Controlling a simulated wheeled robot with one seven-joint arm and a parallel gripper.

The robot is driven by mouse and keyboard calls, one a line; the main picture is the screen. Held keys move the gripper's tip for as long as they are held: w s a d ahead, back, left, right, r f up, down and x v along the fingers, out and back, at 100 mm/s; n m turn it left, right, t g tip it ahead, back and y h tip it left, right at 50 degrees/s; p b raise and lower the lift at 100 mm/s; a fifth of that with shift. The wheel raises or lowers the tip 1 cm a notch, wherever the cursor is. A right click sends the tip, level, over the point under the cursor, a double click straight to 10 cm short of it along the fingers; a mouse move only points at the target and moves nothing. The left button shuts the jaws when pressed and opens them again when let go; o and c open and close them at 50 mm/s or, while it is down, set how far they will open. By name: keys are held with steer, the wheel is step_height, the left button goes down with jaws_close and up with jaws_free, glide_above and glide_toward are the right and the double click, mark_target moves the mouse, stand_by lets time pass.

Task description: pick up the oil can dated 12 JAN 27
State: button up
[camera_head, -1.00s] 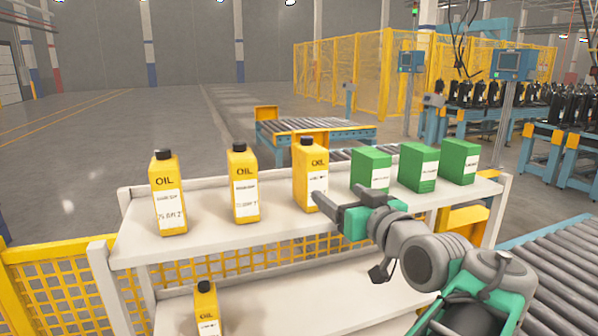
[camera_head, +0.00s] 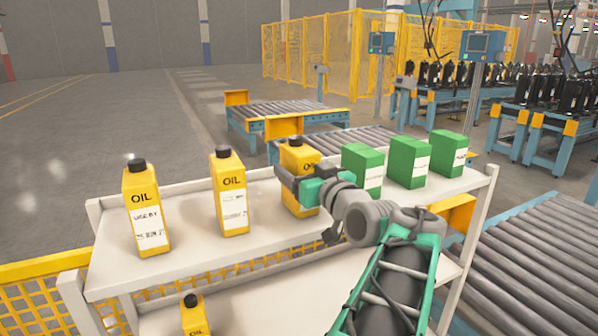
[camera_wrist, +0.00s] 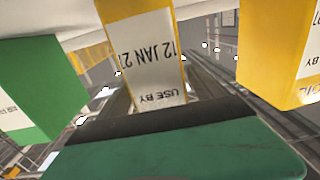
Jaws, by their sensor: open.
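Three yellow oil cans with black caps stand upright in a row on the top shelf. The rightmost oil can (camera_head: 299,157) is partly hidden behind my gripper (camera_head: 287,182). In the wrist view, which is upside down, this can (camera_wrist: 122,8) is in the middle and its white label reads USE BY 12 JAN 27. My gripper is open and in front of this can at about mid-height; whether it touches I cannot tell.
Several green boxes (camera_head: 408,162) stand right of the cans, the nearest close to my gripper. The shelf (camera_head: 185,245) has a lower level with another yellow can (camera_head: 194,318). A roller conveyor (camera_head: 545,255) is at right.

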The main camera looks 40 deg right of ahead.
steer(key=shift+w, duration=0.25)
steer(key=shift+c, duration=0.2)
steer(key=shift+s, duration=0.1)
jaws_close()
stand_by(0.4)
steer(key=shift+r, duration=0.15)
